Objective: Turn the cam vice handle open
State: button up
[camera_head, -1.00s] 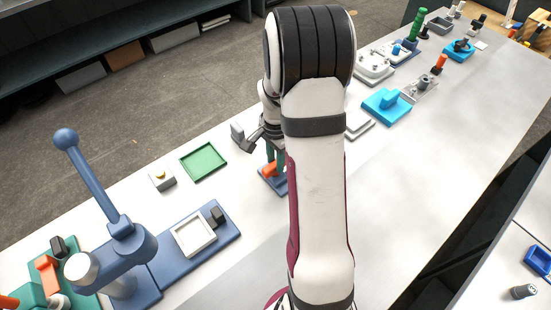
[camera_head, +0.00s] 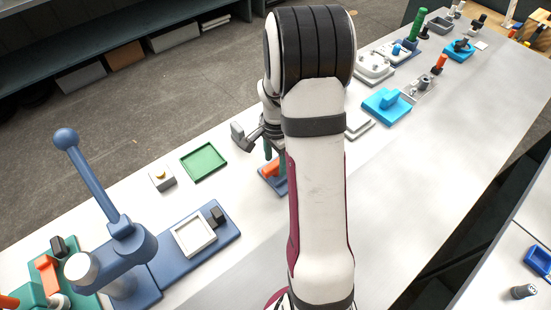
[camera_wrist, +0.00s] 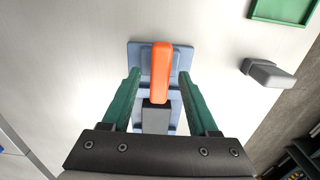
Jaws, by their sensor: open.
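The cam vice is a blue base with an orange handle (camera_wrist: 161,72), seen in the middle of the wrist view. A grey block (camera_wrist: 156,117) sits on the blue base (camera_wrist: 134,54) below the handle. My gripper (camera_wrist: 158,80) is open, its two green fingers on either side of the handle, with gaps visible on both sides. In the head view the orange handle (camera_head: 271,169) and part of the blue base (camera_head: 268,184) show beside my arm, which hides the rest. Whether the fingertips are level with the handle I cannot tell.
A green tray (camera_head: 204,162) and a small grey block with a yellow button (camera_head: 162,178) lie left of the vice. A blue lever press (camera_head: 125,240) stands at the lower left. Bright blue parts (camera_head: 387,104) lie to the right. The bench's right front is clear.

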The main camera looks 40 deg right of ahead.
aim_at(275, 163)
notch_tip(275, 163, up, 16)
dwell(0.3)
jog(key=shift+f, duration=0.1)
jog(key=s+a+n+y, duration=0.1)
jog(key=s+a+n, duration=1.1)
jog(key=s+a, duration=0.7)
jog(key=a, duration=0.3)
jog(key=shift+a+f+n+y, duration=0.25)
jog(key=shift+f+n+y, duration=0.05)
jog(key=shift+f+y, duration=0.1)
jog(key=shift+s, duration=0.1)
